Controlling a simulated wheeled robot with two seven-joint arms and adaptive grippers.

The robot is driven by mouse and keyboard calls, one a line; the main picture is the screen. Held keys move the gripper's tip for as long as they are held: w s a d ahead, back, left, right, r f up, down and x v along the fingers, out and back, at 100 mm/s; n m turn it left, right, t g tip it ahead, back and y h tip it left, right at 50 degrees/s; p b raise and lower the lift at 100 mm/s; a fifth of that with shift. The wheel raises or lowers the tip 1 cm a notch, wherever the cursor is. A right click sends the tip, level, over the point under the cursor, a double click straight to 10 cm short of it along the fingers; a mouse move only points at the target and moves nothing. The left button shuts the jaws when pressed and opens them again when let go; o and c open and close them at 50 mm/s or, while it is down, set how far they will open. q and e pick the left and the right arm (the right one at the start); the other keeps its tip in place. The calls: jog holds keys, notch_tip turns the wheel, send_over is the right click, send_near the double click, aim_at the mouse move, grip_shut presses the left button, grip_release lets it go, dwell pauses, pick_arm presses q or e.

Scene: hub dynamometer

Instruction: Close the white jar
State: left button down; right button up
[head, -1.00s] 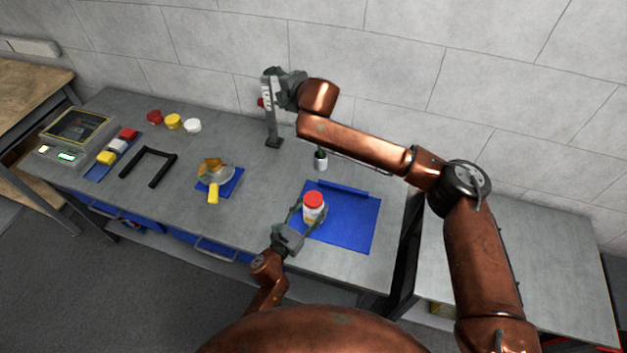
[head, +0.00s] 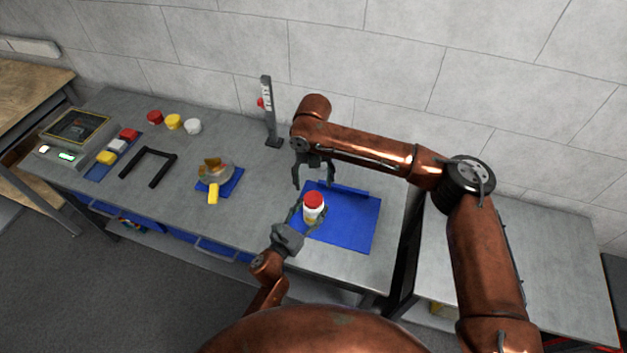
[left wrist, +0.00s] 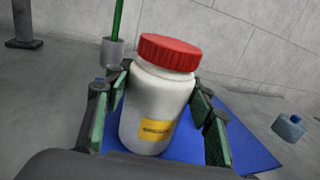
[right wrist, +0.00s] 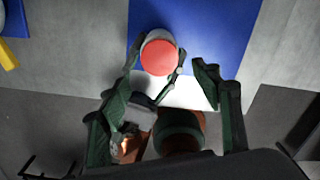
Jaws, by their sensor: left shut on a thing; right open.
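The white jar (head: 312,214) stands on the blue mat (head: 350,225), with a red lid (head: 313,198) sitting on its top. In the left wrist view the jar (left wrist: 155,110) shows a yellow label, and its red lid (left wrist: 168,52) looks about level on the neck; I cannot tell how tight it is. My left gripper (head: 308,213) is shut on the jar's body, one finger on each side. My right gripper (head: 314,183) is open and empty, pointing down above and behind the jar. In the right wrist view the red lid (right wrist: 159,57) lies beyond its open fingers (right wrist: 162,88).
Red (head: 155,117), yellow (head: 173,121) and white (head: 193,126) lids or tubs stand at the back left. A grey post (head: 268,110) stands by the wall. A black U-shaped frame (head: 148,165) and a small blue mat with a yellow-handled thing (head: 213,192) lie left.

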aim_at(313, 198)
jog(key=shift+f, duration=0.15)
jog(key=shift+f, duration=3.9)
